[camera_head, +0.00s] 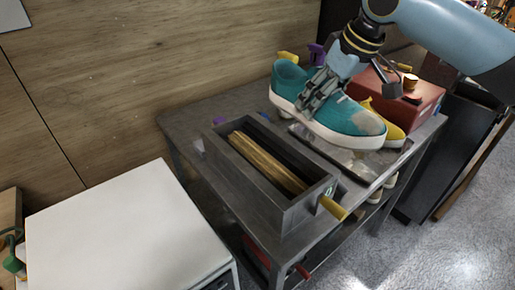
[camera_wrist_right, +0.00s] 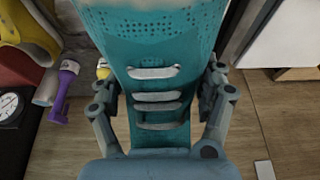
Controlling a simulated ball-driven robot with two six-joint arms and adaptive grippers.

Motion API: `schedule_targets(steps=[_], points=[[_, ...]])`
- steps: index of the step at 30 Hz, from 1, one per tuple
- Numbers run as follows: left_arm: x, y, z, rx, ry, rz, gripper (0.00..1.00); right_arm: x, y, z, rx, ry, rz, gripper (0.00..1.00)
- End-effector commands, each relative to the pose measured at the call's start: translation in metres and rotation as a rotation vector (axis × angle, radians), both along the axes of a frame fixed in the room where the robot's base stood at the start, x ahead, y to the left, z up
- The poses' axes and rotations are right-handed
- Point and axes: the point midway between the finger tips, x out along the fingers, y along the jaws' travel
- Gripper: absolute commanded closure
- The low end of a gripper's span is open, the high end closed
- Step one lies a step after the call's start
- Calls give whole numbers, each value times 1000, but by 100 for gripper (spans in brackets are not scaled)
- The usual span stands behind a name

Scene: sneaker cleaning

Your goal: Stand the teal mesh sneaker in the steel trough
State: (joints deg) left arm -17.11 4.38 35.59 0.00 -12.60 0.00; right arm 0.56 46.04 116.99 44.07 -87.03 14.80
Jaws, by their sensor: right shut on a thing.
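The teal mesh sneaker (camera_head: 352,121) has a white sole and a greyish patch near its toe. My right gripper (camera_head: 318,95) is shut on it around the lace area, and the sneaker is roughly level beside the trough, toe to the right. In the right wrist view the sneaker (camera_wrist_right: 150,45) lies between the two fingers, its pale laces showing. The steel trough (camera_head: 302,211) is a dark grey open box on the table, with a wooden piece (camera_head: 266,162) lying lengthwise inside. Whether the sole touches anything below is hard to tell. My left gripper is out of view.
A yellow shoe (camera_head: 393,131) and a red box (camera_head: 418,98) stand behind the sneaker. A yellow-handled tool (camera_head: 334,208) is at the trough's near right corner. A purple item (camera_wrist_right: 62,92) shows in the wrist view. A white cabinet (camera_head: 125,235) stands left of the table.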

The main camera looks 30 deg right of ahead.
Motion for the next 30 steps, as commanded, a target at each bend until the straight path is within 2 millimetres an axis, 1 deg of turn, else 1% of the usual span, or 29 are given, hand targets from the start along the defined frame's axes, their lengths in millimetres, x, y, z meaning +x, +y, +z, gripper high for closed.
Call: schedule_targets(steps=[2,5,11,18,21,25,30], points=[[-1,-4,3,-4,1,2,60,-1,2,-2,2,-2,0,73],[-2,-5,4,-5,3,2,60,4,10,-8,8,-6,-1,73],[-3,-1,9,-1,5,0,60,25,40,-28,13,-3,-1,73],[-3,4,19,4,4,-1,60,55,80,-57,8,-1,0,73],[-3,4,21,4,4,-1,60,64,88,-66,4,-3,-1,73],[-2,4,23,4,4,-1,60,67,93,-73,0,-1,0,73],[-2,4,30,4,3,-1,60,66,93,-98,1,2,-1,73]])
